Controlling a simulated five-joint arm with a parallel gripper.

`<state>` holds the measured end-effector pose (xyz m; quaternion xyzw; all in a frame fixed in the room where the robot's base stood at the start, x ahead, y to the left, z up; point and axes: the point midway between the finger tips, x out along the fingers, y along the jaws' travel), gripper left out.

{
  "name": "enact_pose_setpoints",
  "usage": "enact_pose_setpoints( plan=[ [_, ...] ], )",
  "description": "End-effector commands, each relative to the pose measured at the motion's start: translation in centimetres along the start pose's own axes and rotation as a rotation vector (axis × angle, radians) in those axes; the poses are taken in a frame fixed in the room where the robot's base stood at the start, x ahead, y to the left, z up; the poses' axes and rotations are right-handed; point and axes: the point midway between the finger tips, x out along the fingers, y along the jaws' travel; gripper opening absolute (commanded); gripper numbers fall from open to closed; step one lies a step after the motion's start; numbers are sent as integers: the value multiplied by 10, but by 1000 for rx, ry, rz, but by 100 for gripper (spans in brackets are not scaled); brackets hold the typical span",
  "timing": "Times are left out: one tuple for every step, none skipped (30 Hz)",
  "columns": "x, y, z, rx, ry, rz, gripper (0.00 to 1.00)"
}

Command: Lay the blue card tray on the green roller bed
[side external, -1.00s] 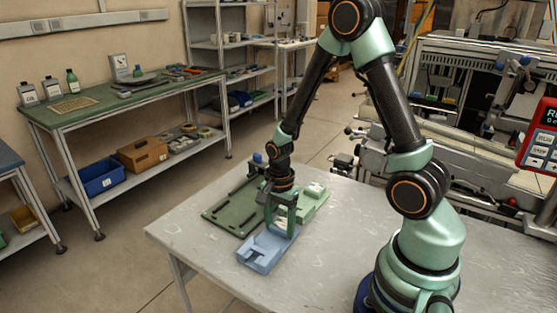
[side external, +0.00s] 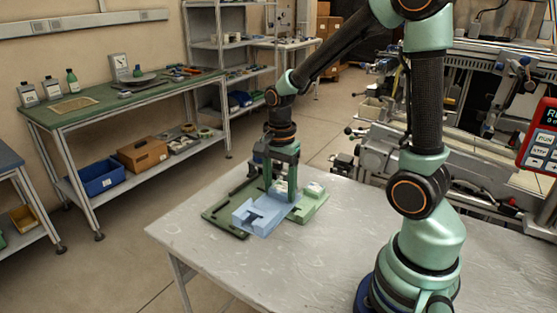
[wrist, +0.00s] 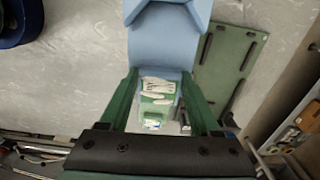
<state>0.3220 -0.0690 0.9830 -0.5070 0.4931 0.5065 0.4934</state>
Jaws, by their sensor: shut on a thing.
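The blue card tray (side external: 257,216) is a pale blue piece with a notched end. My gripper (side external: 280,188) is shut on its far part. In the wrist view the tray (wrist: 165,35) reaches out beyond my fingertips (wrist: 160,78). The green roller bed (side external: 226,219) is a flat dark green board with black bars, lying on the grey table. The tray covers part of it in the side view. In the wrist view the bed (wrist: 228,62) shows to the right of the tray. How high the tray is above it I cannot tell.
A lighter green block (side external: 315,203) with a white top lies at the right of the bed, partly hidden by the tray. The grey table (side external: 300,260) is clear in front and to the right. A green-topped bench (side external: 100,103) stands behind on the left.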

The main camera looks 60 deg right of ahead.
Motion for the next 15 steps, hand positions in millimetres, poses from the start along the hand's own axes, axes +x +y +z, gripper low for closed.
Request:
enact_pose_setpoints(
  plan=[
    [-16,-2,0,0,2,-10,0],
    [-24,-2,0,0,2,-9,0],
    [-33,-2,0,0,2,-8,0],
    [-40,-2,0,0,2,-8,0],
    [-46,-1,0,0,1,-6,0],
    [-53,-1,0,0,1,-6,0],
    [-58,-1,0,0,1,-5,0],
    [-63,-1,0,0,1,-4,0],
    [-68,-1,0,0,1,-4,0],
    [-72,-1,0,0,1,-4,0],
    [-75,-1,0,0,0,-2,0],
    [-78,-1,0,-1,0,-1,0],
    [-80,-1,0,-5,0,-2,0],
    [-82,-1,0,-12,0,-1,0],
    [-84,-1,2,-30,0,0,0]
  ],
)
